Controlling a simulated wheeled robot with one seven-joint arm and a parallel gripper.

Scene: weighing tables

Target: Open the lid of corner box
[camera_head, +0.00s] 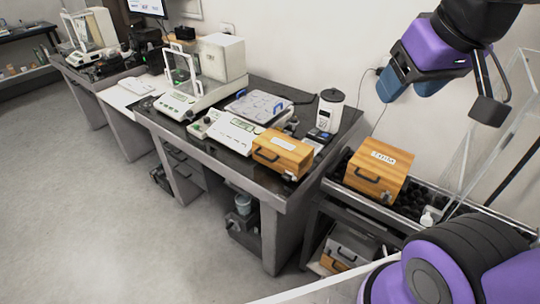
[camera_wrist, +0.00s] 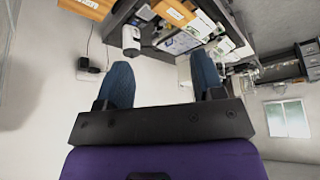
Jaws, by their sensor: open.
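A wooden box (camera_head: 378,172) with a white label, a dark handle and a latch stands in the corner at the right, on a low dark stand. Its lid looks shut. A second wooden box (camera_head: 282,153), also closed, sits on the weighing table's near right end. My gripper (camera_head: 409,86) hangs above and behind the corner box, well apart from it. In the wrist view my gripper (camera_wrist: 162,78) shows two blue fingers spread apart with nothing between them. A wooden box (camera_wrist: 86,6), probably the corner one, is cut off at the top left there.
The weighing table (camera_head: 262,185) holds scales (camera_head: 235,132), a white canister (camera_head: 329,110) and a tray (camera_head: 258,107). A clear panel frame (camera_head: 490,130) stands right of the corner box. The black tray (camera_head: 405,212) around that box is crowded. Open floor (camera_head: 100,215) lies left.

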